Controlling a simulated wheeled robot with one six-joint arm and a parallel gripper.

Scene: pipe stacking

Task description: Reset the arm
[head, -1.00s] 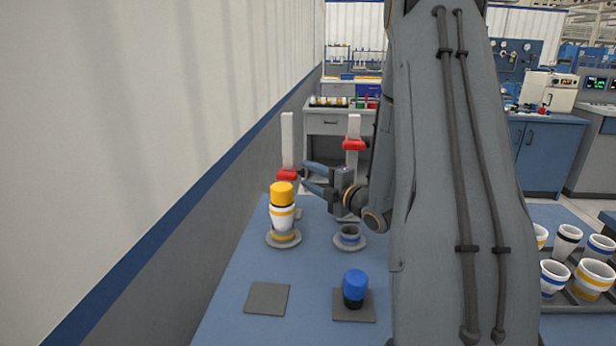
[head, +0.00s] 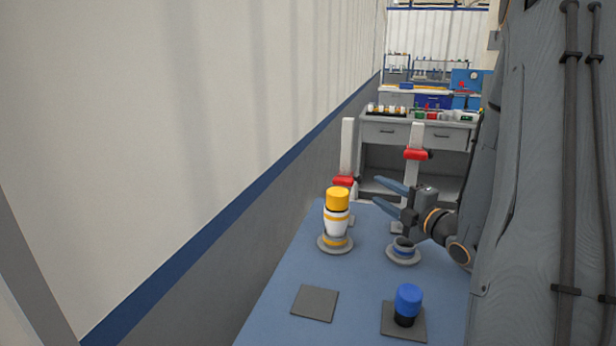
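My gripper (head: 384,195) is open and empty, its two blue-grey fingers pointing left, above the table. It is to the right of the yellow-topped stack and above the low ring piece. The stack has a yellow top piece (head: 338,198) on a white piece with yellow bands (head: 336,222), upright on a round grey base (head: 334,245). A low blue-banded ring piece (head: 403,249) sits on another round base. A blue-topped black piece (head: 408,302) stands on a dark square pad (head: 388,322). My arm hides the table's right side.
An empty dark square pad (head: 315,303) lies at the front left. Two white posts with red clamps (head: 346,181) (head: 416,154) stand behind the bases. A wall (head: 250,120) runs along the left. Grey drawers (head: 388,133) stand beyond the table.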

